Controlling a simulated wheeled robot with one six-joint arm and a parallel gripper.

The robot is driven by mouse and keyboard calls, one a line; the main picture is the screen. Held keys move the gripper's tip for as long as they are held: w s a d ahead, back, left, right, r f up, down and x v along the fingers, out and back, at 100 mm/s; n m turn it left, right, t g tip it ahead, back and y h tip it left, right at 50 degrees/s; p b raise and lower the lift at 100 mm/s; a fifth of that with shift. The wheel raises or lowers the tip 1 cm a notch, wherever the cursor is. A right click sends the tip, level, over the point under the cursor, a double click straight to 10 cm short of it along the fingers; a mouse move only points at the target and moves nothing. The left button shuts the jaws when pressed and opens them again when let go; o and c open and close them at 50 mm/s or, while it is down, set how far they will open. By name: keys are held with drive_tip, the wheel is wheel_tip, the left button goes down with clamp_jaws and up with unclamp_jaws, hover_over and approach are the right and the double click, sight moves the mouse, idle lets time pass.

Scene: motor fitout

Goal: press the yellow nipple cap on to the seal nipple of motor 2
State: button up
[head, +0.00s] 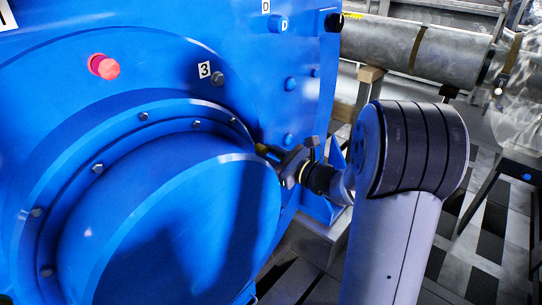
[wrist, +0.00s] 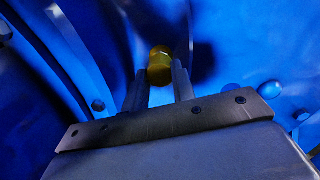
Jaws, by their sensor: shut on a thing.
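The yellow nipple cap (wrist: 160,66) is between the two finger tips of my gripper (wrist: 160,76) in the wrist view, and the fingers are shut on it. Its far end faces the blue motor housing. In the head view my gripper (head: 276,156) reaches in from the right, beside the round end cover of the blue motor (head: 190,220); only a small bit of yellow (head: 262,149) shows at its tip. The seal nipple is not seen; I cannot tell whether the cap touches it.
A red cap (head: 103,66) sits on the upper left of the motor face. A label reading 3 (head: 204,69) is beside a bolt, and a D label (head: 284,25) is higher up. Bolt heads ring the cover. A grey pipe (head: 410,42) runs behind on the right.

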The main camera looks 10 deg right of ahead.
drive_tip(key=shift+w+a, duration=0.45)
drive_tip(key=shift+w, duration=0.15)
drive_tip(key=o, duration=1)
drive_tip(key=v, duration=1)
drive_tip(key=shift+s+d+b, duration=0.25)
drive_tip(key=shift+b, duration=0.05)
drive_tip(key=x, duration=1)
drive_tip(key=shift+w+a, duration=0.2)
drive_tip(key=shift+w, duration=0.05)
drive_tip(key=shift+s+d, duration=0.15)
drive_tip(key=shift+s, duration=0.1)
drive_tip(key=shift+w, duration=0.15)
